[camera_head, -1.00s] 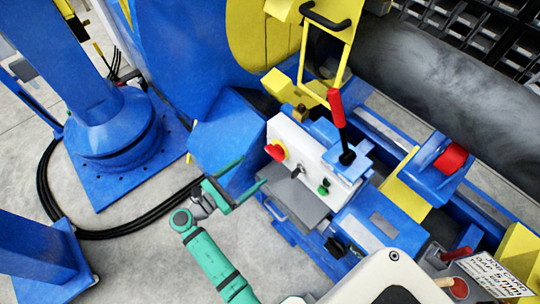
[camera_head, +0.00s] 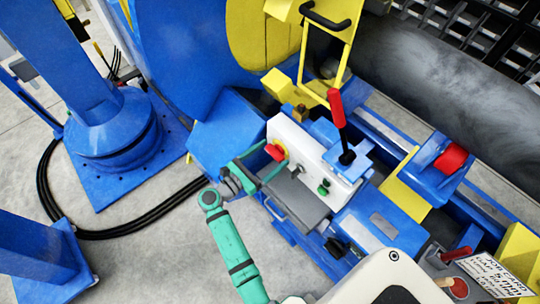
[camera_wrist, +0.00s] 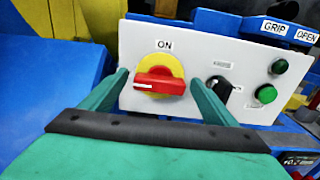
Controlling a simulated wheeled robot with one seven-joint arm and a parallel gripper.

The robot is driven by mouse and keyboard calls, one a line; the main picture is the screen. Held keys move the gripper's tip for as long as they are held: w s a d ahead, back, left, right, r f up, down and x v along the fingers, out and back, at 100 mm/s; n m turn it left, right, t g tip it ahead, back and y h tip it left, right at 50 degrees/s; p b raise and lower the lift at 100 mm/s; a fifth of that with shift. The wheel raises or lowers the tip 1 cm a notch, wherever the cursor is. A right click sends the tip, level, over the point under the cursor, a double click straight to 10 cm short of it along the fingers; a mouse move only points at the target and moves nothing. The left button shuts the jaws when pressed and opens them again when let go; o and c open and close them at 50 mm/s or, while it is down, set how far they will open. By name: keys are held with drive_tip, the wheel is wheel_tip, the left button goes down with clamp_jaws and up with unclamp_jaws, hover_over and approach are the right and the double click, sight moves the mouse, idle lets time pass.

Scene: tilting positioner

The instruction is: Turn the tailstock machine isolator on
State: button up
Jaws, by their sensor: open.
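The isolator is a red rotary handle (camera_wrist: 160,83) on a yellow round plate (camera_wrist: 158,66), on a white panel (camera_wrist: 225,55) with "ON" printed above it. In the wrist view the handle lies about horizontal, its white mark at the left end. The red and yellow isolator also shows in the head view (camera_head: 274,151). My green gripper (camera_head: 270,156) is open and empty in front of the panel. In the wrist view its fingers (camera_wrist: 160,82) appear left and right of the handle, with gaps; I cannot tell whether the tips reach its depth.
A black selector knob (camera_wrist: 222,88) sits close beside the right finger, with green buttons (camera_wrist: 265,94) farther right. A red-topped lever (camera_head: 337,108) stands behind the panel. A grey shelf (camera_head: 297,200) juts out below it. Blue machine housing (camera_head: 225,130) lies to the left.

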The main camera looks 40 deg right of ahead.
drive_tip(key=c, duration=1.1)
drive_tip(key=shift+o, duration=0.2)
drive_tip(key=m, duration=0.4)
drive_tip(key=shift+s+m, duration=0.15)
drive_tip(key=shift+m, duration=0.25)
drive_tip(key=m, duration=0.4)
drive_tip(key=shift+s+f+m, duration=0.1)
drive_tip(key=shift+m, duration=0.2)
drive_tip(key=m, duration=0.4)
drive_tip(key=shift+f, duration=0.1)
drive_tip(key=shift+f+m, duration=0.1)
drive_tip(key=shift+m, duration=2.1)
drive_tip(key=shift+s, duration=0.1)
drive_tip(key=o, duration=1.1)
drive_tip(key=shift+c, duration=0.2)
